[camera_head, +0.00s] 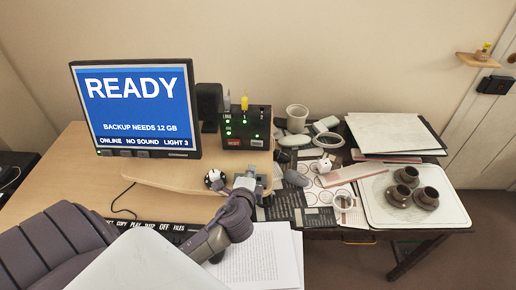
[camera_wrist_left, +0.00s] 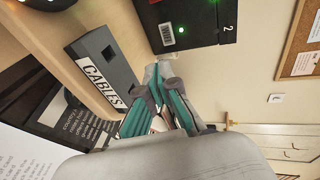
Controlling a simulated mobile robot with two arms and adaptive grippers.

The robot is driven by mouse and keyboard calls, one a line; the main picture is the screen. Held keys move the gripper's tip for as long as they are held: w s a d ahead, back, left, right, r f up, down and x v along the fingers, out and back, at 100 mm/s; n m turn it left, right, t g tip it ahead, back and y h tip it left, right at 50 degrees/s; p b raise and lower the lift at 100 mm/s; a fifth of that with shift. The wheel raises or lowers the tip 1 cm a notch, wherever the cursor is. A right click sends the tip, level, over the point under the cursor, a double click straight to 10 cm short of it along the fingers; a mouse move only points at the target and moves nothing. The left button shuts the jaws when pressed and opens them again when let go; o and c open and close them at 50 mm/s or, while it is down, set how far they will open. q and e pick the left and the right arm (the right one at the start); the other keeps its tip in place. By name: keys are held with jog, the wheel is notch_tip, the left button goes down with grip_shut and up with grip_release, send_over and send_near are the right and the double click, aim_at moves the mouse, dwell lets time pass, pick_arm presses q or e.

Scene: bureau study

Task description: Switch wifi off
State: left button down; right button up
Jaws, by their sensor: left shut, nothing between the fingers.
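A black box (camera_head: 245,128) with several lit green lights stands on the desk right of the monitor. Its front has a red button and a white label too small to read. The same box (camera_wrist_left: 205,20) is at the top of the left wrist view, with a green light, a white label and the number 2. My left gripper (camera_head: 250,182) is in front of the box and below it in the head view. In the wrist view its teal-padded fingers (camera_wrist_left: 166,92) are closed and empty, apart from the box. My right gripper is not in view. The monitor (camera_head: 138,108) reads READY and ONLINE.
A grey box labelled CABLES (camera_wrist_left: 103,72) lies beside my left gripper. A mug (camera_head: 297,118), papers and small items crowd the desk to the right. A white tray (camera_head: 455,212) holds brown cups. The wooden desk top (camera_head: 75,182) is clear at left.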

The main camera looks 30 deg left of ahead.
pick_arm(q)
send_near(259, 145)
jog(key=shift+d+f+p, duration=0.1)
jog(key=shift+f+p, duration=0.2)
jog(key=shift+f, duration=0.1)
jog(key=x, duration=0.5)
jog(key=shift+w+a+r+p, duration=0.25)
jog(key=shift+w+p, duration=0.1)
jog(key=shift+p, duration=0.05)
jog(key=shift+w+a, duration=0.25)
jog(key=shift+w, duration=0.3)
jog(key=shift+f, duration=0.1)
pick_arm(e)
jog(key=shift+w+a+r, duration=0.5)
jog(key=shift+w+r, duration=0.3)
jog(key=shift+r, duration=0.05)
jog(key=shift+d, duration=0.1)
